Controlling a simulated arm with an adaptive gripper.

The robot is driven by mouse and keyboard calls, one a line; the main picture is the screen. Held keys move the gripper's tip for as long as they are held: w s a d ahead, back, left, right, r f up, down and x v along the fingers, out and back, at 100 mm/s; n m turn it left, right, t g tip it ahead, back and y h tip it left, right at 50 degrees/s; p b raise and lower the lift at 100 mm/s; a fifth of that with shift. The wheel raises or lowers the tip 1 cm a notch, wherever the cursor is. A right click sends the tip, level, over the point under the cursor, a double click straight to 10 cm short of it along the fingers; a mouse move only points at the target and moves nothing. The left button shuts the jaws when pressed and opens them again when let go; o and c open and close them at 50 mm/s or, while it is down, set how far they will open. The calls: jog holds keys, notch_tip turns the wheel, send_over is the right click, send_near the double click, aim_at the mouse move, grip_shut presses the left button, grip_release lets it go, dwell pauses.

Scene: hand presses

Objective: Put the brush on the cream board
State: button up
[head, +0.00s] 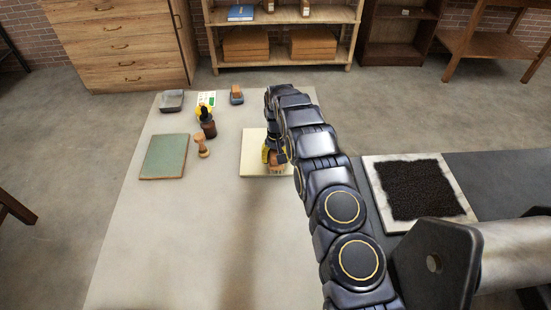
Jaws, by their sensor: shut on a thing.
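The cream board (251,164) lies flat on the grey worktop, left of my arm. My gripper (272,155), with yellow on its fingers, is over the right part of this board and points down. It is shut on a small brown block-like thing, which I take to be the brush (277,160). The brush is over the board's right half, low down; I cannot tell whether it touches the board. My arm and fingers hide part of the brush and the board's right and far edges.
A green board (163,157), a wooden handled tool (202,147), a brown bottle (209,129), a grey tray (172,101) and a wood-topped block (236,94) stand left and behind. A black-inked slab (418,188) lies right of my arm. The near worktop (160,240) is clear.

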jog(key=shift+w+f, duration=0.1)
jog(key=shift+f, duration=0.25)
jog(key=shift+f, duration=0.15)
jog(key=o, duration=1.1)
jog(key=shift+c, duration=0.2)
